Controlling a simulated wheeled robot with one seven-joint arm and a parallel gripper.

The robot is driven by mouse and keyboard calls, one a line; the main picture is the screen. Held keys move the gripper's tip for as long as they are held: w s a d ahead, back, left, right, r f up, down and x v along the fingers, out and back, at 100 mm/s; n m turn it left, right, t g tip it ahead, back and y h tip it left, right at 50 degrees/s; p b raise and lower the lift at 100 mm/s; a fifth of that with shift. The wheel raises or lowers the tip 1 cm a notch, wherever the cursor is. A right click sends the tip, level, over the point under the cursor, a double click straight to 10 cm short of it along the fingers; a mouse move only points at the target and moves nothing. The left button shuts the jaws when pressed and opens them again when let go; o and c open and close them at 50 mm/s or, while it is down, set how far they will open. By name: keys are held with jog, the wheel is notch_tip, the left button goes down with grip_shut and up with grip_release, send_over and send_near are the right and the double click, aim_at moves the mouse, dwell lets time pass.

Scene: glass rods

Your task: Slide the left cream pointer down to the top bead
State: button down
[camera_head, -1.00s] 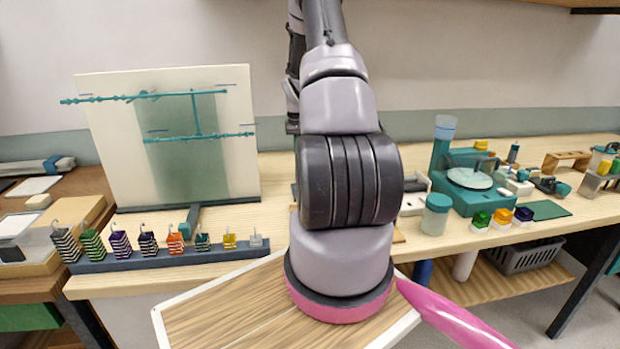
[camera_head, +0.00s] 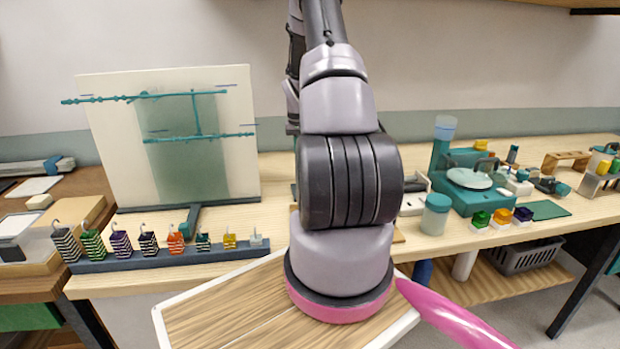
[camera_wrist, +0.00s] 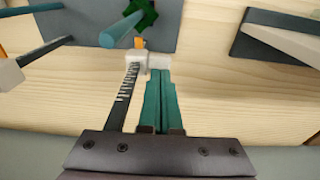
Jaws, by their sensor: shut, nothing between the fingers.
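In the wrist view my gripper (camera_wrist: 158,72) shows as two teal fingers side by side, shut with nothing between them. A cream block (camera_wrist: 137,58) sits at the far end of a dark ruled strip (camera_wrist: 124,98), just left of and beyond my fingertips. It may be a pointer; I cannot tell whether the fingers touch it. Another cream piece (camera_wrist: 10,75) is at the left edge by a dark bar. I cannot make out the top bead for certain. In the head view my gripper, the pointers and the bead cannot be picked out; my arm covers the middle.
A teal rod (camera_wrist: 122,28) and a dark green knob (camera_wrist: 143,14) lie beyond the cream block. In the head view a pale panel (camera_head: 105,150) stands at left, behind a rack (camera_head: 155,260) of small weights. Teal apparatus (camera_head: 468,178) and a jar (camera_head: 436,215) stand at right.

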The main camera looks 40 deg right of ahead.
jog(key=shift+g, duration=0.3)
jog(key=shift+s+a+f, duration=0.2)
jog(key=shift+s+f, duration=0.1)
jog(key=shift+f, duration=0.3)
jog(key=shift+s+a+f, duration=0.25)
jog(key=shift+s+f, duration=0.1)
jog(key=shift+f, duration=0.3)
jog(key=shift+s+a+f, duration=0.2)
jog(key=shift+s+f, duration=0.1)
jog(key=shift+f, duration=0.3)
jog(key=shift+w+d+r, duration=0.1)
jog(key=shift+w+r, duration=0.1)
jog(key=shift+r, duration=0.4)
jog(key=shift+w+d+r, duration=0.1)
jog(key=shift+w+r, duration=0.1)
jog(key=shift+r, duration=0.4)
jog(key=shift+w+d+r, duration=0.1)
jog(key=shift+w+r, duration=0.1)
jog(key=shift+r, duration=0.4)
jog(key=shift+d+r, duration=0.15)
jog(key=shift+r, duration=2.1)
